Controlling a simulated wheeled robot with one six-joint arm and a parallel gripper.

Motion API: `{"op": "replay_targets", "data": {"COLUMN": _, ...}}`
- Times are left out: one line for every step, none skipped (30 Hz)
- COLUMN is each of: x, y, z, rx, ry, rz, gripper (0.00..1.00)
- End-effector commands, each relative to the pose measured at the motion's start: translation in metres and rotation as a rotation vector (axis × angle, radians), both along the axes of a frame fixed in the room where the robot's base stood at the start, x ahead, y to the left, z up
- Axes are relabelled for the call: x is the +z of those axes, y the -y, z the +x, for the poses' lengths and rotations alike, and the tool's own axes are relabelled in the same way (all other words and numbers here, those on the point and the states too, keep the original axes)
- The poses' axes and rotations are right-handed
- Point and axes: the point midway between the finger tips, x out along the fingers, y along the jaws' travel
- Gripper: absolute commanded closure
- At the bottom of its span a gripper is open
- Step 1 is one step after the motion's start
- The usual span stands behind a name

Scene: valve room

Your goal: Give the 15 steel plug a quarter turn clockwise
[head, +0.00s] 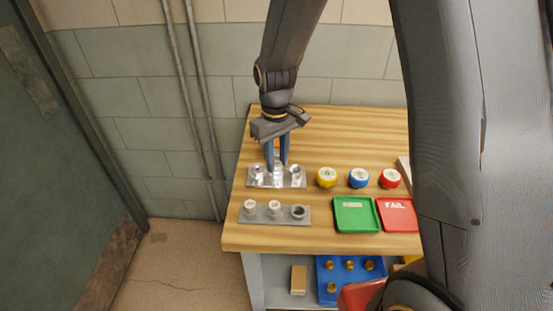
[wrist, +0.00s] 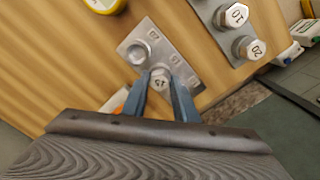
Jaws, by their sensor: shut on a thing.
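The steel plug marked 15 (wrist: 160,80) has a pale hexagonal head and stands at the middle of the rear metal plate (head: 288,184). My gripper (head: 277,168) reaches down on it from above, and its two blue fingers are shut on the head from both sides. In the wrist view my gripper (wrist: 161,92) has one finger on each side of the numbered face. The rear plate also shows in the wrist view (wrist: 178,52), with engraved marks and a round steel socket (wrist: 138,52) beside the plug. The plug's lower part is hidden.
A front plate (head: 286,219) carries plugs marked 20 (wrist: 248,47) and 10 (wrist: 236,15) and an open hole. Yellow (head: 327,177), blue (head: 359,178) and red (head: 390,178) caps stand to the right. Green (head: 355,215) and red FAIL (head: 396,215) trays lie before them.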

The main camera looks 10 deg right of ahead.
Motion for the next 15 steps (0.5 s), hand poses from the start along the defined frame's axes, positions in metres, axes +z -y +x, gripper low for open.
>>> {"op": "replay_targets", "data": {"x": -0.0013, "y": 0.0001, "z": -0.0005, "rx": 0.0, "ry": -0.001, "rz": 0.0, "gripper": 1.0}}
{"op": "replay_targets", "data": {"x": -0.0013, "y": 0.0, "z": -0.0007, "rx": 0.0, "ry": -0.002, "rz": -0.001, "gripper": 1.0}}
{"op": "replay_targets", "data": {"x": -0.0014, "y": 0.0, "z": -0.0007, "rx": 0.0, "ry": -0.002, "rz": 0.0, "gripper": 1.0}}
{"op": "replay_targets", "data": {"x": -0.0014, "y": 0.0, "z": -0.0007, "rx": 0.001, "ry": -0.002, "rz": 0.0, "gripper": 1.0}}
{"op": "replay_targets", "data": {"x": -0.0014, "y": 0.0001, "z": -0.0007, "rx": 0.0, "ry": -0.002, "rz": 0.0, "gripper": 1.0}}
{"op": "replay_targets", "data": {"x": -0.0014, "y": 0.0001, "z": -0.0007, "rx": -0.003, "ry": -0.002, "rz": 0.0, "gripper": 1.0}}
{"op": "replay_targets", "data": {"x": -0.0014, "y": 0.0, "z": -0.0009, "rx": -0.008, "ry": -0.002, "rz": 0.0, "gripper": 1.0}}
{"op": "replay_targets", "data": {"x": -0.0013, "y": 0.0001, "z": -0.001, "rx": -0.016, "ry": -0.003, "rz": 0.0, "gripper": 1.0}}
{"op": "replay_targets", "data": {"x": -0.0012, "y": 0.0, "z": -0.0011, "rx": -0.031, "ry": -0.003, "rz": 0.0, "gripper": 1.0}}
{"op": "replay_targets", "data": {"x": -0.0012, "y": 0.0, "z": -0.0012, "rx": -0.045, "ry": -0.003, "rz": -0.001, "gripper": 1.0}}
{"op": "replay_targets", "data": {"x": -0.0012, "y": -0.0001, "z": -0.0013, "rx": -0.061, "ry": -0.003, "rz": 0.0, "gripper": 1.0}}
{"op": "replay_targets", "data": {"x": -0.0013, "y": -0.0002, "z": -0.0013, "rx": -0.082, "ry": -0.004, "rz": -0.001, "gripper": 1.0}}
{"op": "replay_targets", "data": {"x": -0.0014, "y": -0.0002, "z": -0.0013, "rx": -0.099, "ry": -0.003, "rz": 0.0, "gripper": 1.0}}
{"op": "replay_targets", "data": {"x": -0.0015, "y": -0.0003, "z": -0.0014, "rx": -0.115, "ry": -0.004, "rz": -0.001, "gripper": 1.0}}
{"op": "replay_targets", "data": {"x": -0.0016, "y": -0.0003, "z": -0.0014, "rx": -0.137, "ry": -0.004, "rz": -0.001, "gripper": 1.0}}
